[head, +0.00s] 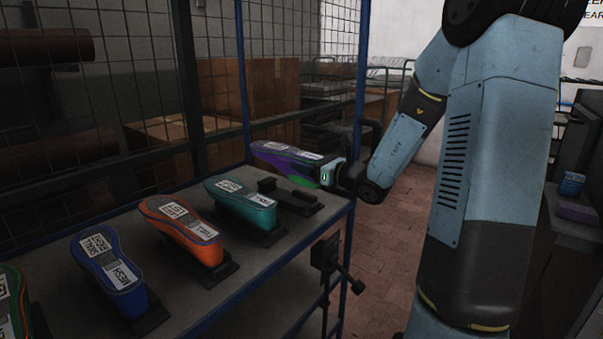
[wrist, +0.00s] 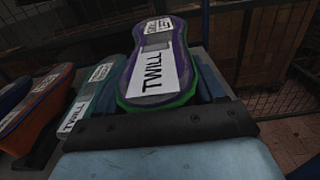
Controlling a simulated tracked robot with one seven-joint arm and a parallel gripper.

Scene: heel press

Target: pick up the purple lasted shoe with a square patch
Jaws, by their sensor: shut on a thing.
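The purple lasted shoe (head: 275,158) with a green lower edge is held by its near end in my gripper (head: 328,174), which is shut on it. In the head view it is above and behind an empty dark stand (head: 290,197) at the bench's right end, apparently clear of it. In the wrist view the purple shoe (wrist: 181,72) points away from the jaws. Its top carries a white TWILL label, a second white label at the far end and a small grey patch between them.
The bench (head: 185,293) also holds a teal shoe (head: 243,207), an orange shoe (head: 182,232), a blue shoe (head: 108,270) and a partly cut-off green-edged shoe (head: 12,305), on dark stands. A blue-framed mesh fence (head: 140,80) runs behind. Brick floor (head: 395,250) is open at right.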

